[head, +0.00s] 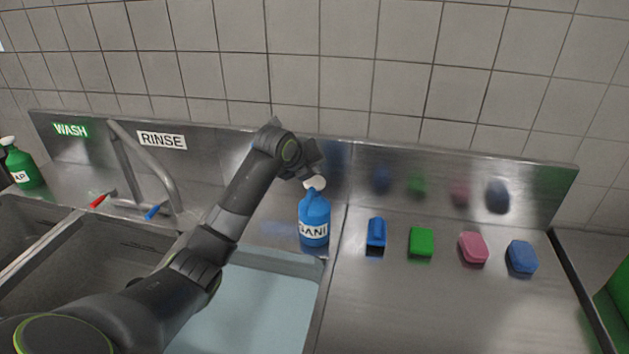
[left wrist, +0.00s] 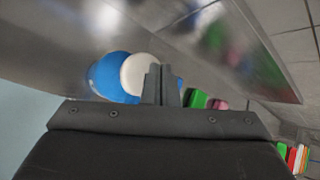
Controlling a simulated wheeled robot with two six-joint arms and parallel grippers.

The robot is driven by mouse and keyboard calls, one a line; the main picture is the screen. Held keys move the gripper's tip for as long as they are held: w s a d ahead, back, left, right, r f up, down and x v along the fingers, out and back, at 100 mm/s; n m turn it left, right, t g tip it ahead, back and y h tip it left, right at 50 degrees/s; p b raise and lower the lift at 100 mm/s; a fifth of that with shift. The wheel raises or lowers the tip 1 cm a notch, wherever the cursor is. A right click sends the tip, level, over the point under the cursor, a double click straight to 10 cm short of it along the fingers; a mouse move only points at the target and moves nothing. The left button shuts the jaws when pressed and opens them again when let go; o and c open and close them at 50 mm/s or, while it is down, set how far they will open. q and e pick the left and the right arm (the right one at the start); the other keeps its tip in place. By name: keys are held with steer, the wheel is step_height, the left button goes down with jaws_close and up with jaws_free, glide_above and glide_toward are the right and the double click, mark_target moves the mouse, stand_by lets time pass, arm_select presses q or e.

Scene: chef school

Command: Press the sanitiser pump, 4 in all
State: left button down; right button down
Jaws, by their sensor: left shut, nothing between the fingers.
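The sanitiser bottle (head: 314,212) is blue with a white SANI label and a white pump head (head: 316,183). My left gripper (head: 311,172) is shut and empty, pointing down right over the pump head. In the left wrist view, the shut fingers (left wrist: 162,86) overlap the edge of the round white pump head (left wrist: 136,72), with the blue bottle (left wrist: 107,74) below it. I cannot tell whether the fingertips touch the pump. My right gripper is not in view.
A steel tap (head: 165,170) and a green soap bottle (head: 24,168) stand left. A steel backsplash (head: 450,190) rises behind.

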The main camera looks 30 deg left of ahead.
mark_target(315, 181)
arm_select(q)
steer(key=shift+f, duration=0.2)
stand_by(0.4)
steer(key=shift+f, duration=0.25)
steer(key=shift+s+f+b, duration=0.1)
steer(key=shift+f+b, duration=0.35)
steer(key=shift+f, duration=0.65)
stand_by(1.0)
steer(key=shift+r, duration=0.1)
steer(key=shift+r+p, duration=1.25)
steer(key=shift+r, duration=0.2)
